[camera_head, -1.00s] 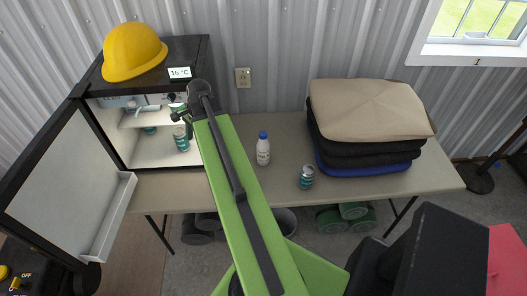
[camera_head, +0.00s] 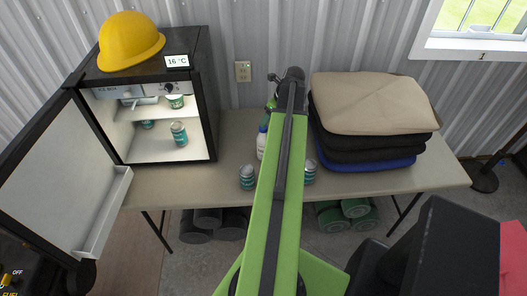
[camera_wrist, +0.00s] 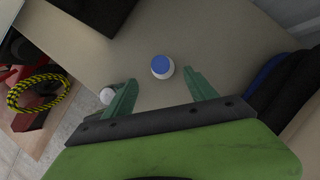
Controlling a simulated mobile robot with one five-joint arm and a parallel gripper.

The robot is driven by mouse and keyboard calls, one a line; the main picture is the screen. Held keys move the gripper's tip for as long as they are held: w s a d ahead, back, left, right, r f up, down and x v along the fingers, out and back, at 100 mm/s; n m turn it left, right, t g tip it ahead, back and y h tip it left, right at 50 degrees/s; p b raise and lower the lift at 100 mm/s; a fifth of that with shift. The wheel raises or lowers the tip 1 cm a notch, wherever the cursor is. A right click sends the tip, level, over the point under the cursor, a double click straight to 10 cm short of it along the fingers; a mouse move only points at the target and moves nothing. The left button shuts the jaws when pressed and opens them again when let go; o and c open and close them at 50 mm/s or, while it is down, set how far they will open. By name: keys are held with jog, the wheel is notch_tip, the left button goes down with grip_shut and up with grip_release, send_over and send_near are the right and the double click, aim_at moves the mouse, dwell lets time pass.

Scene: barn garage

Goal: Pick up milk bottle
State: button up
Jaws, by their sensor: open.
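The milk bottle (camera_head: 261,146) is white with a blue cap and stands upright on the table, partly hidden by my arm in the head view. The wrist view shows the milk bottle (camera_wrist: 163,70) from above, its blue cap lying in line with the gap between my fingers, around the level of the fingertips. My gripper (camera_wrist: 160,77) is open with nothing held. Its green fingers stand apart on either side of the bottle in the picture; how high they are above it I cannot tell. In the head view my gripper is mostly hidden behind the arm.
A can (camera_head: 247,177) stands left of my arm; its top (camera_wrist: 107,95) shows just outside the left finger. Another can (camera_head: 309,173) stands right of my arm. Folded cloths (camera_head: 370,120) are stacked at right. An open fridge (camera_head: 165,150) with several cans stands at left.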

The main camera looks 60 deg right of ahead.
aim_at(261, 131)
jog(key=b+x, duration=0.9)
jog(key=x, duration=0.3)
jog(key=shift+d+f+b, duration=0.1)
jog(key=shift+f+b, duration=0.1)
jog(key=shift+b, duration=0.15)
jog(key=shift+r, duration=0.2)
jog(key=shift+c, duration=0.3)
grip_shut()
